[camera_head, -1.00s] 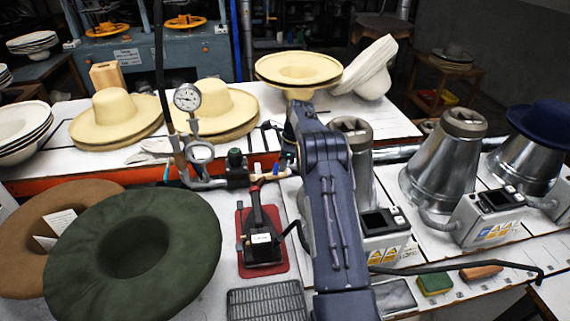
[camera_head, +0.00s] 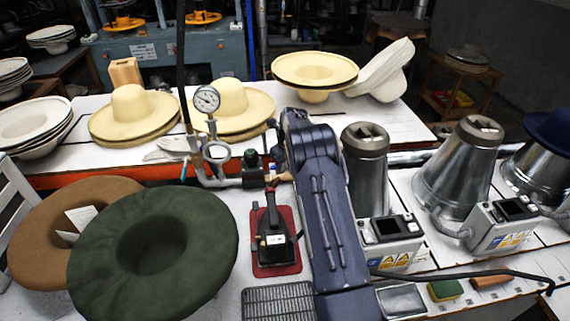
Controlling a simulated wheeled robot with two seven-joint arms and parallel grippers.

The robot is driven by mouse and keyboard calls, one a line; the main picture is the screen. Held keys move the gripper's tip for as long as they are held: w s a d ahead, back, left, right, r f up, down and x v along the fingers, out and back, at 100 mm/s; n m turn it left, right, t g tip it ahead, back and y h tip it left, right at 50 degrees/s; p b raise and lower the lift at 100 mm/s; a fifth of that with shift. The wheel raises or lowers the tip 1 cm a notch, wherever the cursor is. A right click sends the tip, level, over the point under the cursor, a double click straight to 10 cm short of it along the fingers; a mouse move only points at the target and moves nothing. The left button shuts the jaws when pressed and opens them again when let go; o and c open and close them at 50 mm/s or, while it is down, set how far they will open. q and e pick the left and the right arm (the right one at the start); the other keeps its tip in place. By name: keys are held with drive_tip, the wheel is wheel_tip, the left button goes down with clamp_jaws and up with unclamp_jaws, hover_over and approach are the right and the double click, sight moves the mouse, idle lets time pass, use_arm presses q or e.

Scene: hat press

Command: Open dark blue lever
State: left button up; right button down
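A pipe assembly with a pressure gauge (camera_head: 207,99) stands on the white bench near the middle. It carries a valve with a dark green knob (camera_head: 251,158). Beside the valve a small red part and a cream-coloured part (camera_head: 282,178) show. I cannot make out a dark blue lever clearly; my arm and gripper cover the right end of the pipework. My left gripper is not in view.
A dark green hat (camera_head: 190,225) and a brown hat (camera_head: 40,225) lie front left. A black hand iron on a red pad (camera_head: 283,265) stands close left of my forearm. Metal cones with control boxes (camera_head: 390,228) stand to the right. Cream hats (camera_head: 130,110) line the back.

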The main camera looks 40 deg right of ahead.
drive_tip(key=shift+w+a+m+p, duration=0.15)
drive_tip(key=shift+w+p, duration=0.1)
drive_tip(key=shift+w, duration=0.5)
drive_tip(key=shift+w+a+m+p, duration=0.15)
drive_tip(key=shift+w+p, duration=0.1)
drive_tip(key=shift+w, duration=0.6)
drive_tip(key=shift+d, duration=0.1)
